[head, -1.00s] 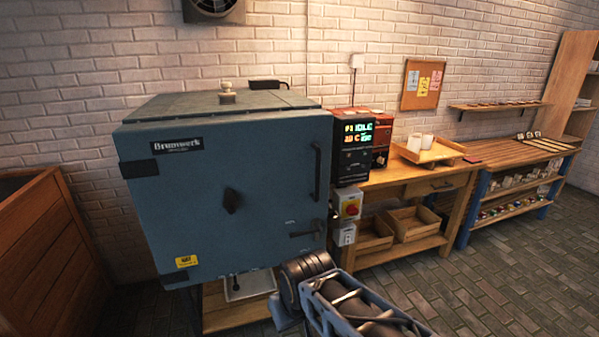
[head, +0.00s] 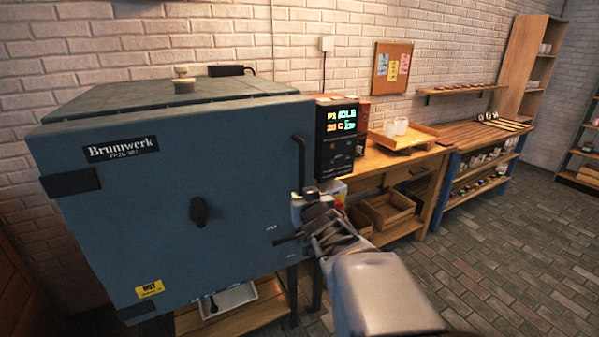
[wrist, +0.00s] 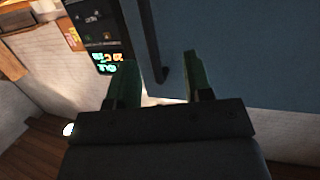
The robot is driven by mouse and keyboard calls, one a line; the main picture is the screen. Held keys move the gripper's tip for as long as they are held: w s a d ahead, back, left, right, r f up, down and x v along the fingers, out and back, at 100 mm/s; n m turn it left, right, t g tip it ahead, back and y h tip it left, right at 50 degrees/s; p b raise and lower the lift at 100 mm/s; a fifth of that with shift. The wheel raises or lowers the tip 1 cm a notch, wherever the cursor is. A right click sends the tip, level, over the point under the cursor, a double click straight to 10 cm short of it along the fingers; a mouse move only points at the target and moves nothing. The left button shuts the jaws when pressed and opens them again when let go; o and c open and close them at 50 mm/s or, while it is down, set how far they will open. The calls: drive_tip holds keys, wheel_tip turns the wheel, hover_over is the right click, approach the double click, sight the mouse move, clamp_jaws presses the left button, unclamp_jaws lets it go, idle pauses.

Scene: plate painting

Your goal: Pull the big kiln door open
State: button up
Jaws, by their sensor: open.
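The big blue-grey kiln (head: 110,210) fills the left of the head view, its front door shut. A dark vertical bar handle (head: 300,160) is on the door's right edge; a small latch lever (head: 286,239) sits below it. My gripper (head: 318,198) is near the handle's lower end in the head view, partly hidden by my arm. In the wrist view my gripper (wrist: 158,75) is open and empty, with two green fingers. The handle (wrist: 148,35) appears between their tips there; I cannot tell whether they touch it.
The controller box (head: 337,140) with a lit display is just right of the handle, close to my gripper. A wooden table (head: 395,172) with a tray and cups stands further right. A wooden panel (head: 20,285) is at the left edge. The brick floor at right is clear.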

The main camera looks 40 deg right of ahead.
sight(303, 170)
drive_tip(key=w+d+t, duration=0.1)
drive_tip(key=w+d, duration=0.1)
drive_tip(key=w, duration=0.2)
drive_tip(key=w+d+r, duration=0.1)
drive_tip(key=w+d, duration=0.2)
drive_tip(key=w, duration=0.1)
drive_tip(key=w+d+r+t, duration=0.1)
drive_tip(key=w+d, duration=0.1)
drive_tip(key=w, duration=0.2)
drive_tip(key=shift+w+d+t, duration=0.25)
drive_tip(key=shift+w+t, duration=0.05)
drive_tip(key=shift+w, duration=0.1)
clamp_jaws()
idle(0.3)
